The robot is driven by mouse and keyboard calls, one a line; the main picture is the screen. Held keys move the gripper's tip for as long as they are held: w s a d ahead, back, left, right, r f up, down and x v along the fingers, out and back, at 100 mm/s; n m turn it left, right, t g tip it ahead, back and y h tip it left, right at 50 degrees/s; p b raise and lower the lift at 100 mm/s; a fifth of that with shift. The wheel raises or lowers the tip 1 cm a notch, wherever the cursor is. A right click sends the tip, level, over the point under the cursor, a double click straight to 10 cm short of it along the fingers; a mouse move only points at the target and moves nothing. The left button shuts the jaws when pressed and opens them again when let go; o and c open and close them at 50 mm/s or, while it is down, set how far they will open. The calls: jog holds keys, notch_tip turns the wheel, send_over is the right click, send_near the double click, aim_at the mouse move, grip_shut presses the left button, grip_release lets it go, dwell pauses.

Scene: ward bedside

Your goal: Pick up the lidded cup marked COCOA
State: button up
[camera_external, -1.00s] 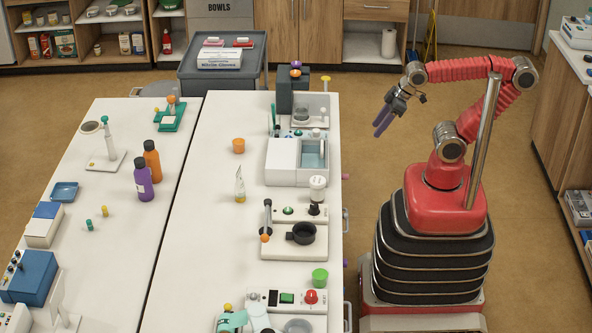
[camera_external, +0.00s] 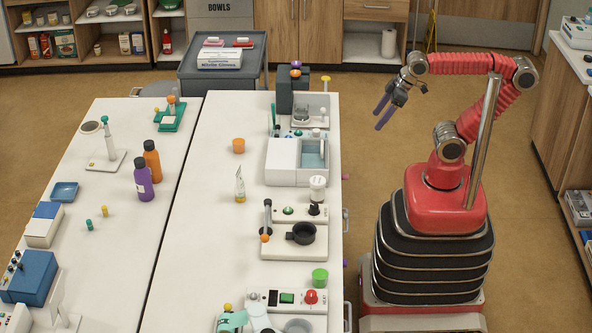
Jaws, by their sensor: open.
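My gripper (camera_external: 381,116) hangs in the air to the right of the white table, empty, its two purple fingers apart and pointing down-left. No marking COCOA can be read in this view, so I cannot tell which thing is the cup.
The white table (camera_external: 205,215) carries several devices along its right edge, including a white basin unit (camera_external: 283,172) and a station with a black ring (camera_external: 301,233). A purple bottle (camera_external: 143,181) and an orange bottle (camera_external: 152,160) stand on the left table. Floor is clear between my base and the table.

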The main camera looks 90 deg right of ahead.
jog(key=w+a+r+t+y, duration=0.25)
jog(key=w+a, duration=0.35)
jog(key=a, duration=0.3)
jog(key=w+a+r+t+y, duration=0.1)
jog(key=w+a+t, duration=0.2)
jog(key=w+a, duration=0.35)
jog(key=w+a+r+t+y, duration=0.2)
jog(key=w+a+t, duration=0.15)
jog(key=a, duration=0.65)
jog(key=s+d+f+m+t+h, duration=0.25)
jog(key=s+d+f+h, duration=0.2)
jog(key=s+h, duration=0.5)
jog(key=h, duration=0.1)
send_near(318, 191)
jog(key=s+d, duration=0.1)
jog(key=s, duration=0.3)
jog(key=shift+w+d+r, duration=0.1)
jog(key=shift+w+d, duration=0.05)
jog(key=shift+w, duration=0.05)
jog(key=shift+x, duration=4.3)
